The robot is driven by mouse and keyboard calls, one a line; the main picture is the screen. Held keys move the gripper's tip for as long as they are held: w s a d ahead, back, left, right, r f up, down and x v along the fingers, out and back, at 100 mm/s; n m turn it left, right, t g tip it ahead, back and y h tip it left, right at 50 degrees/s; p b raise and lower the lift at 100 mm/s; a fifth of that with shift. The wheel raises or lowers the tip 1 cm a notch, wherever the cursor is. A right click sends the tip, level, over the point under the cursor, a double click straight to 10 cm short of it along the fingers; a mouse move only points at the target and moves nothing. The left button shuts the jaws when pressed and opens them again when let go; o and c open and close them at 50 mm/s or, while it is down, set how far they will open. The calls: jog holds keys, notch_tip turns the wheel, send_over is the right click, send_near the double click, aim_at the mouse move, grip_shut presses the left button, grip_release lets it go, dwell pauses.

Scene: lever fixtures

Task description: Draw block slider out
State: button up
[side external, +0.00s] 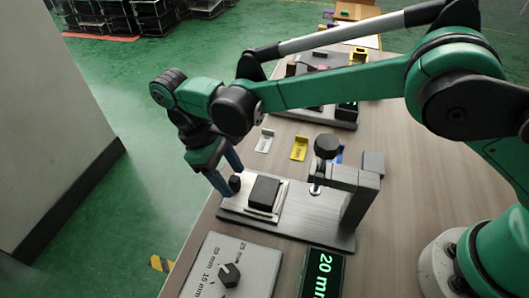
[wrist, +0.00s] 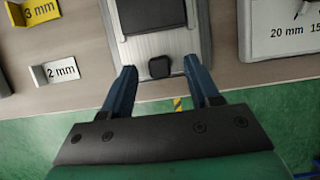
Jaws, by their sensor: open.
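The block slider is a black block (side external: 264,191) on a silver slide plate, set on a metal base plate (side external: 315,232). A small black knob (side external: 235,183) stands at the end of the slide nearest the table edge. The knob also shows in the wrist view (wrist: 160,66), below the dark block (wrist: 153,14). My gripper (wrist: 160,72) is open, with its blue fingertips on either side of the knob and gaps visible between. In the side view my gripper (side external: 228,183) reaches down at the knob, and one finger partly hides the other.
An upright clamp with a black knob (side external: 327,147) stands on the base plate. A dial panel (side external: 230,268) and a 20 mm display (side external: 322,272) lie nearby. Labelled angle pieces, yellow (side external: 299,148) and white (side external: 265,141), sit behind. Open floor lies beyond the table edge.

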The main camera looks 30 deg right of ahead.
jog(key=v, duration=0.5)
jog(key=shift+a+r, duration=0.1)
jog(key=shift+r, duration=0.2)
jog(key=w+d+r+m+t+y, duration=0.1)
jog(key=d+r+m+t+y, duration=0.25)
jog(key=d+r, duration=0.65)
jog(key=s+d+f+m+t, duration=0.2)
jog(key=s+d+t, duration=0.1)
jog(key=d, duration=0.4)
jog(key=s+d+f+m+t, duration=0.2)
jog(key=s+d+m+t, duration=0.1)
jog(key=d, duration=0.5)
jog(key=s+t, duration=0.1)
jog(key=s, duration=0.1)
jog(key=shift+s+f, duration=0.2)
jog(key=shift+s, duration=0.1)
jog(key=shift+m, duration=0.25)
